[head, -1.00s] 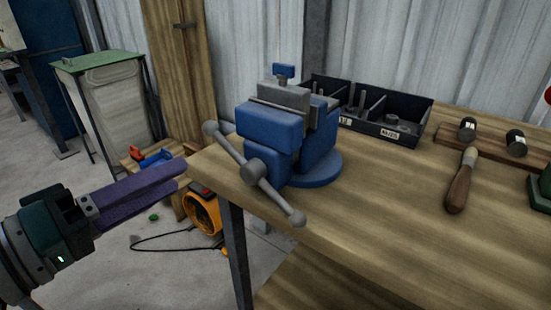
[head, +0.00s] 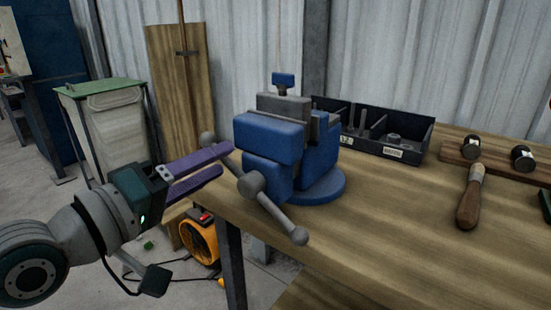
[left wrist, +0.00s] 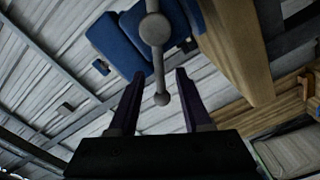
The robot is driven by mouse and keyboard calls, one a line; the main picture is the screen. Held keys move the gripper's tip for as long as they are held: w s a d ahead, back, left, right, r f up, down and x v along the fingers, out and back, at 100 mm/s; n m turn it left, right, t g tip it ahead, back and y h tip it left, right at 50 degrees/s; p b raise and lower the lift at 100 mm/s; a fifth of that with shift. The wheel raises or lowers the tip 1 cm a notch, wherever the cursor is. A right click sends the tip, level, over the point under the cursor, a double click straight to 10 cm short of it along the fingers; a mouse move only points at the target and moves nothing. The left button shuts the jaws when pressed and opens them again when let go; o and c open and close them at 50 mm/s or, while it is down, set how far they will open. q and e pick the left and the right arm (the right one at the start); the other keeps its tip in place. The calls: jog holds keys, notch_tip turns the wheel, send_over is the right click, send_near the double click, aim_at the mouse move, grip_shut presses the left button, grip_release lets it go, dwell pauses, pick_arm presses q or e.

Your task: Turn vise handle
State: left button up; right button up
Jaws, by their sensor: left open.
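A blue vise (head: 290,150) with grey jaws stands on the wooden bench near its left corner. Its grey bar handle (head: 278,215) slants across the front, with a ball at each end. My left gripper (head: 222,159) has purple fingers and is close to the handle's upper-left end. In the left wrist view the fingers (left wrist: 158,85) are apart, with the handle's ball end (left wrist: 162,99) showing between them, and the vise body (left wrist: 120,42) beyond. I cannot tell whether a finger touches the handle. My right gripper is not in view.
A black parts tray (head: 385,135) sits behind the vise. A wooden-handled tool (head: 470,200) and a wooden block (head: 490,158) with black-capped pieces lie to the right. An orange machine (head: 198,238) stands on the floor below the bench's left edge. The bench front (head: 380,250) is clear.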

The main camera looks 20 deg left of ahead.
pick_arm(q)
grip_shut()
dwell(0.4)
dwell(1.1)
